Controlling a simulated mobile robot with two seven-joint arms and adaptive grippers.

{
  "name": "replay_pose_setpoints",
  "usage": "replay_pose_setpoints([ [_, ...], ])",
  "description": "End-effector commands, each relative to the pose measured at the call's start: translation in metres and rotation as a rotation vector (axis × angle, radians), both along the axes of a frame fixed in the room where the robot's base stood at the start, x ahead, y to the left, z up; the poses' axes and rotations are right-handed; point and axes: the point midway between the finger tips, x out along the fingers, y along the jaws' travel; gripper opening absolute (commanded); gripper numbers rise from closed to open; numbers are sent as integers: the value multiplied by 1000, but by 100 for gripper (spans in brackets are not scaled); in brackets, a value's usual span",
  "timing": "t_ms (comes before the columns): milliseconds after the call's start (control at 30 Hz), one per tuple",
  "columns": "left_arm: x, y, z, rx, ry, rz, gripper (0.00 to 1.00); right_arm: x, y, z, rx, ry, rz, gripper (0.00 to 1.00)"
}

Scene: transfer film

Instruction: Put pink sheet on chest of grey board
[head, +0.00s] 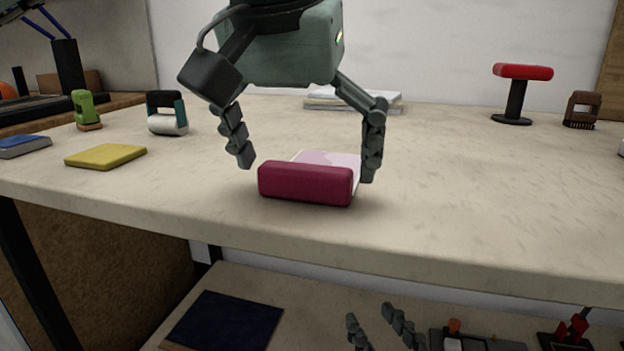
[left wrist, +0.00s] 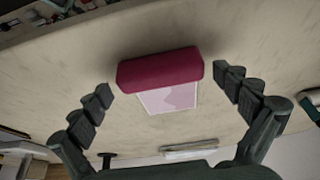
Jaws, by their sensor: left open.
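A pale pink sheet (head: 325,157) with a darker pink patch lies on the tabletop, directly behind a dark crimson block (head: 305,184). In the left wrist view the sheet (left wrist: 170,99) adjoins the block (left wrist: 160,70). The block hides part of the sheet in the head view. My left gripper (head: 308,168) is open, its fingers on either side of the block and sheet with gaps. It also shows in the left wrist view (left wrist: 163,80). My right gripper (head: 369,313) is low at the bottom edge, fingers apart, nothing seen between them. I cannot make out a grey board.
A yellow pad (head: 106,156), a green stamp-like item (head: 86,110) and a white roll holder (head: 167,115) stand left. Pale flat sheets (head: 352,101) lie behind. A red-topped stand (head: 515,95) and brown brush (head: 581,110) are right. Right-centre tabletop is clear.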

Motion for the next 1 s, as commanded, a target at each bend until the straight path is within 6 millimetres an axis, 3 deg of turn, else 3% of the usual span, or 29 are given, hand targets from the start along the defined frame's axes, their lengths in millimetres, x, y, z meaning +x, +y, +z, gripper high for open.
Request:
replay_pose_setpoints([
  [300, 2, -1, -5, 0, 0, 0, 99, 0, 2, 4, 9, -17, 3, 40],
  [567, 2, -1, -5, 0, 0, 0, 66, 0, 1, 4, 8, -18, 3, 40],
  [667, 2, -1, -5, 0, 0, 0, 62, 0, 1, 4, 7, -18, 2, 40],
  [1000, 2, -1, 4, -2, -1, 1, 62, 0, 0, 2, -1, 2, 0, 40],
])
